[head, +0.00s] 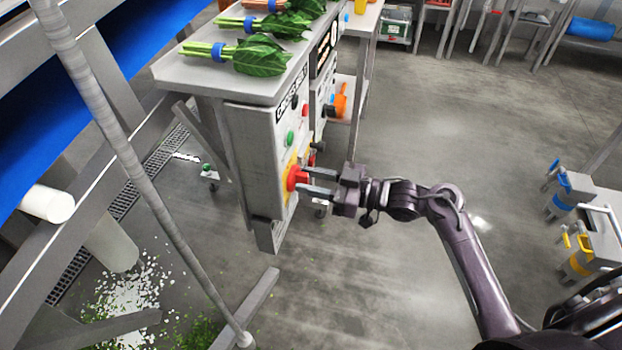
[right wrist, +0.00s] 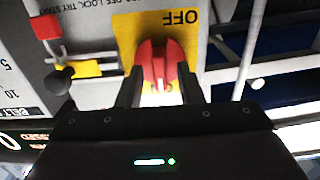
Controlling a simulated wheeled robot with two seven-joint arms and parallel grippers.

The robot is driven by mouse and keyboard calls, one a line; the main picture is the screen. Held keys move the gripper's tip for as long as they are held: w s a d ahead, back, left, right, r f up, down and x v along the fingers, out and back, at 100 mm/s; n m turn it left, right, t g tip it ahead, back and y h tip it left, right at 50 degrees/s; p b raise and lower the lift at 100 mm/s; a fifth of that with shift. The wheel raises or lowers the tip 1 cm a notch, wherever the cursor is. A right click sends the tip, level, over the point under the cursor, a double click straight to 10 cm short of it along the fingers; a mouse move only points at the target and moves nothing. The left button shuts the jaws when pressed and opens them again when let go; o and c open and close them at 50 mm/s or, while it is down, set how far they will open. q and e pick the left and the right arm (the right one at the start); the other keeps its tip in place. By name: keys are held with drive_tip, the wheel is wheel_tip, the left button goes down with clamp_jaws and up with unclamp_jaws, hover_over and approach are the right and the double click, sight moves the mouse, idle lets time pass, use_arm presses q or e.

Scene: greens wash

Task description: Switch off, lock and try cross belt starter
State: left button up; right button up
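The starter box (head: 255,150) is a grey cabinet with a dark label, a green button (head: 290,138) and a red rotary handle (head: 296,177) on a yellow plate. In the right wrist view the red handle (right wrist: 158,65) sits on the yellow plate (right wrist: 125,30), beside the upside-down word OFF. My right gripper (head: 312,181) reaches the handle from the right. Its two fingers (right wrist: 158,88) stand apart, one on each side of the handle; whether they touch it is unclear. My left gripper is in neither view.
Bunches of greens (head: 258,55) lie on the steel top (head: 215,78) above the box. A second panel with an orange part (head: 341,103) stands behind. A blue conveyor (head: 35,135) and slanting pole are left. A cart (head: 592,215) with blue and yellow items is right.

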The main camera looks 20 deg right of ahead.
drive_tip(key=shift+a, duration=0.1)
clamp_jaws()
